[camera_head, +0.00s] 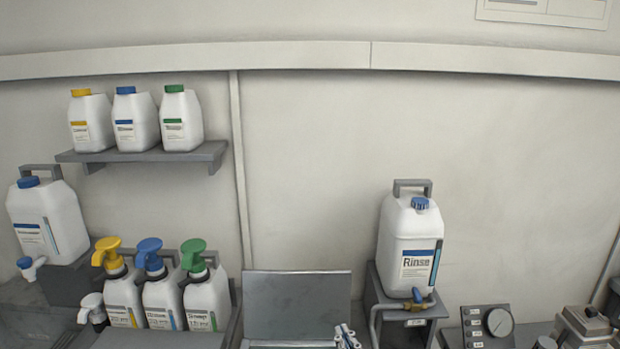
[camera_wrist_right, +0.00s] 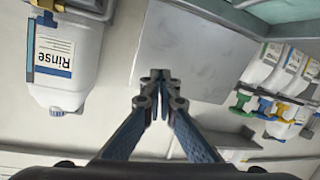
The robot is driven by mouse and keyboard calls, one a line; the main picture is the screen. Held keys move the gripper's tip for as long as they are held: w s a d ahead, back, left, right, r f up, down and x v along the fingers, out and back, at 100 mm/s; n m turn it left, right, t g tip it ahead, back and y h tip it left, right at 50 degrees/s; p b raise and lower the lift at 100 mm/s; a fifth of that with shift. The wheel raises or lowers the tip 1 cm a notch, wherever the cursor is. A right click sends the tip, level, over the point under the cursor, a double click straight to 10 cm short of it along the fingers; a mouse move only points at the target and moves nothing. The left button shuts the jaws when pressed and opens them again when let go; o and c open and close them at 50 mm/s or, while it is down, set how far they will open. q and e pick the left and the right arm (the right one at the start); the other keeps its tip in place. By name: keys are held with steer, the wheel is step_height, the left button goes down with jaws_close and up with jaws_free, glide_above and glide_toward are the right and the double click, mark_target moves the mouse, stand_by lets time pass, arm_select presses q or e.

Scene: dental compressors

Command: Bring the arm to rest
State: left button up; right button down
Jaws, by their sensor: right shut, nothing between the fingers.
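My right gripper (camera_head: 346,337) shows at the bottom edge of the head view, in front of a dark grey panel (camera_head: 297,300). In the right wrist view its two fingers meet at the tips (camera_wrist_right: 160,76); it is shut and empty. Only a small part of it shows in the head view, and the rest of the arm is hidden below the frame. My left gripper is in neither view.
A white Rinse canister (camera_head: 409,240) with a tap stands on a stand at right. Pump bottles (camera_head: 160,295) stand at lower left, below a shelf (camera_head: 210,153) of capped bottles. The wall between is bare.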

steer(key=s+d+f+m+g+h, duration=0.2)
steer(key=s+d+f+g, duration=0.5)
steer(key=s+f, duration=0.6)
steer(key=s+d+f+g, duration=0.2)
steer(key=s+d+f, duration=0.1)
steer(key=s, duration=0.6)
steer(key=s+d+f+g, duration=0.2)
steer(key=s+d, duration=0.1)
steer(key=s, duration=0.6)
steer(key=s+f+g+b, duration=0.25)
steer(key=f+b, duration=0.35)
steer(key=f, duration=2.8)
steer(key=s+d+f+b, duration=0.3)
steer(key=s+f+b, duration=0.1)
steer(key=s+f, duration=1.3)
step_height(320, 180, down, 2)
steer(key=shift+d+f+g, duration=0.1)
steer(key=shift+d+g, duration=0.1)
steer(key=shift+g, duration=0.15)
